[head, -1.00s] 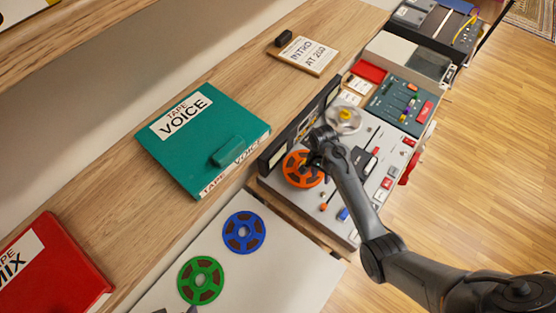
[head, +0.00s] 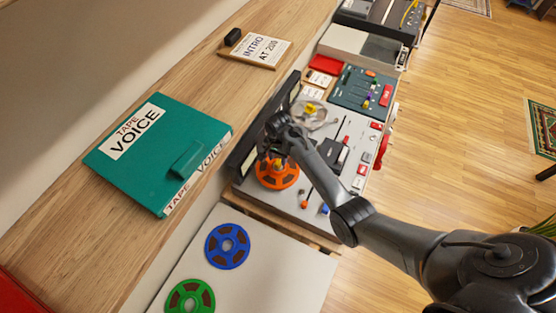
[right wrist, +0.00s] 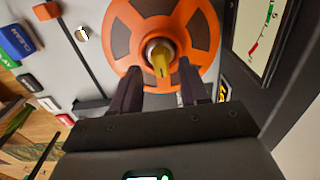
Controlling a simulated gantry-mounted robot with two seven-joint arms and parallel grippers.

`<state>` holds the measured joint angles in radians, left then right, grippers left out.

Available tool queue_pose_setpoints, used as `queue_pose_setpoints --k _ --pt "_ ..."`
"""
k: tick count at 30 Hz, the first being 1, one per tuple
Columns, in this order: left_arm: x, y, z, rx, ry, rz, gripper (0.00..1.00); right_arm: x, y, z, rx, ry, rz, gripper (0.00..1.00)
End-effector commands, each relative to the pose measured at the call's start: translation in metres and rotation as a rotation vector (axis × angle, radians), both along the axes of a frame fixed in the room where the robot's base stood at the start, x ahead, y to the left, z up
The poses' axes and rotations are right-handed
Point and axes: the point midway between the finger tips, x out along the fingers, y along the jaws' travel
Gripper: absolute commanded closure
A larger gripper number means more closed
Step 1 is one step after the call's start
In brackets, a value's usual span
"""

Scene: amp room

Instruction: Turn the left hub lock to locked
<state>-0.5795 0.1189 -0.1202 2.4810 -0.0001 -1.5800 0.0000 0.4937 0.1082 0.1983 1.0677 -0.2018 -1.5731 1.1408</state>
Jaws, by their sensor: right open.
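The orange reel (head: 278,180) sits on the left spindle of the tape deck (head: 326,205). At its centre is a yellow hub lock knob (right wrist: 161,62), seen in the right wrist view on a round metallic hub. My right gripper (head: 272,156) is over the reel, its fingers pointing at the hub. In the right wrist view the open fingers (right wrist: 160,76) stand on either side of the knob, with gaps visible; I cannot tell their exact depth. In the head view the hand partly hides the hub. My left gripper is not in view.
A clear reel with a yellow hub (head: 310,108) is on the deck's other spindle. The dark meter panel (head: 243,150) rises close behind the orange reel. A blue reel (head: 227,246), a green reel (head: 190,298) and a teal tape box (head: 150,150) lie nearby.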

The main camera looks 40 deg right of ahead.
Motion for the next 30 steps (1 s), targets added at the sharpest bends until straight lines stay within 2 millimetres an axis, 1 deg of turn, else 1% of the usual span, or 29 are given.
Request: queue_pose_setpoints --k 1,3,6,17,25,26,30 --pt "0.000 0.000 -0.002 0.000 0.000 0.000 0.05 0.000 0.000 -0.006 -0.001 0.000 0.001 0.55" --pt "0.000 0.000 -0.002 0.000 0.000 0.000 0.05 0.000 0.000 -0.012 0.000 0.001 0.001 0.55" --pt "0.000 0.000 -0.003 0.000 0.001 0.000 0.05 0.000 -0.001 -0.017 -0.001 -0.001 0.001 0.55" --pt "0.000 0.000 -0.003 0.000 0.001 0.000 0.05 0.000 0.000 -0.020 -0.001 -0.001 0.000 0.55" --pt "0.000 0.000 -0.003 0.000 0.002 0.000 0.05 0.000 0.000 -0.020 -0.001 -0.001 0.000 0.97" --pt "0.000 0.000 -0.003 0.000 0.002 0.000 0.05 0.000 0.000 -0.020 -0.001 0.000 0.000 1.00" --pt "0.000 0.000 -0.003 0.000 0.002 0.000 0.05 0.000 0.000 -0.020 -0.001 0.000 -0.001 1.00"
